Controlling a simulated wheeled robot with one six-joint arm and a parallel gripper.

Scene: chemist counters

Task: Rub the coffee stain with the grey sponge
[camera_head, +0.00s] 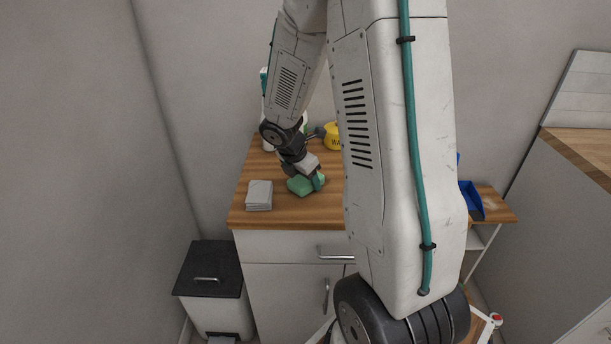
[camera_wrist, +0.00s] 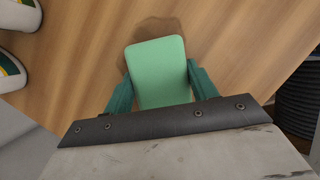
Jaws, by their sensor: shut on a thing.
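My gripper (camera_head: 314,180) is shut on a green block, which looks like a sponge (camera_head: 299,186). In the wrist view the green sponge (camera_wrist: 160,72) sits between the two teal fingers of my gripper (camera_wrist: 160,80). A brown coffee stain (camera_wrist: 158,27) shows on the wood around the sponge's far end, and the sponge covers part of it. I cannot tell whether the sponge touches the wood. No grey sponge is plain to see; a stack of flat light-grey squares (camera_head: 259,195) lies at the counter's front left.
The wooden counter (camera_head: 285,216) is bare along its front. A yellow container (camera_head: 332,137) stands behind my gripper. White bottles (camera_wrist: 12,70) stand at the wrist view's left edge. A black-lidded bin (camera_head: 211,272) is on the floor at left. A blue tray (camera_head: 472,200) is at right.

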